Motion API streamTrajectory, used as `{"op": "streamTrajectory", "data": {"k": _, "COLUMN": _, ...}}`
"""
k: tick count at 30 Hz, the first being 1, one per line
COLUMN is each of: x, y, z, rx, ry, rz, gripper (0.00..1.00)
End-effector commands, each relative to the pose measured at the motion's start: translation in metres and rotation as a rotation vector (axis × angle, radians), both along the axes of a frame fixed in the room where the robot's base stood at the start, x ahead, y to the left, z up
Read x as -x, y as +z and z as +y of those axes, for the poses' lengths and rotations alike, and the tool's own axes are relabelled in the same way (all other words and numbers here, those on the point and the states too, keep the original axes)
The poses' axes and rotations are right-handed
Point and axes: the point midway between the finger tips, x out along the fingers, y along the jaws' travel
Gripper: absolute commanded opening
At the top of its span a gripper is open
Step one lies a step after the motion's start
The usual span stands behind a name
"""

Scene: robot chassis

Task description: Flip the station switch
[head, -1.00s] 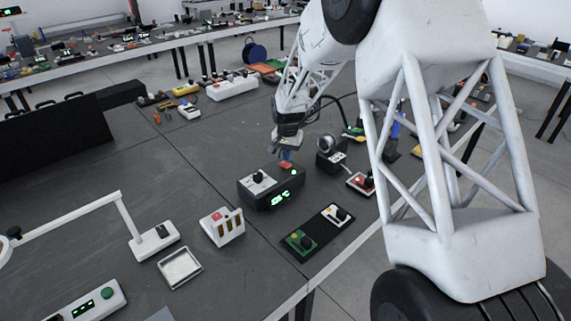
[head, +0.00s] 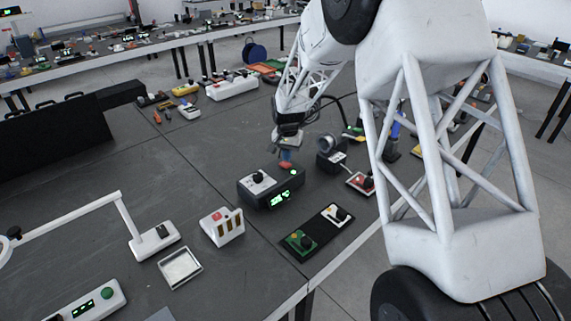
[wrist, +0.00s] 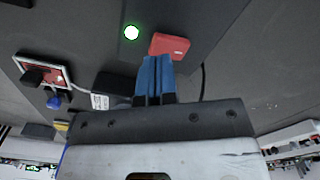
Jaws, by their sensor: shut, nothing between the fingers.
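The station (head: 262,192) is a dark box on the table, with a black knob on a white plate, a lit green display on its front and a red switch (head: 285,164) at its far right corner. In the wrist view the red switch (wrist: 169,45) lies just beyond the blue fingertips. A green light (wrist: 131,32) glows beside the switch; it also shows in the head view (head: 293,171). My gripper (head: 286,151) is shut and empty, pointing down close to the switch. In the wrist view its fingers (wrist: 154,66) are together; I cannot tell whether they touch the switch.
A small device with a round head (head: 327,146) stands right of the gripper, near a red-topped box (head: 360,183). A black panel with green and white modules (head: 318,232) lies in front. A white box with a red top (head: 222,226) is front left.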

Motion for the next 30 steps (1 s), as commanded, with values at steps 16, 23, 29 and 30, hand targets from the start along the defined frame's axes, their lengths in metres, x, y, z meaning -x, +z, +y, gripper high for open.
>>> {"op": "streamTrajectory", "data": {"k": 16, "x": 0.0000, "y": -0.0017, "z": 0.0000, "rx": 0.000, "ry": 0.000, "rz": 0.000, "gripper": 0.00}}
{"op": "streamTrajectory", "data": {"k": 23, "x": 0.0000, "y": -0.0042, "z": 0.0000, "rx": 0.000, "ry": 0.000, "rz": 0.000, "gripper": 0.00}}
{"op": "streamTrajectory", "data": {"k": 29, "x": 0.0000, "y": -0.0063, "z": 0.0000, "rx": 0.000, "ry": 0.000, "rz": 0.000, "gripper": 0.00}}
{"op": "streamTrajectory", "data": {"k": 30, "x": 0.0000, "y": -0.0067, "z": 0.0000, "rx": 0.000, "ry": 0.000, "rz": 0.000, "gripper": 0.00}}
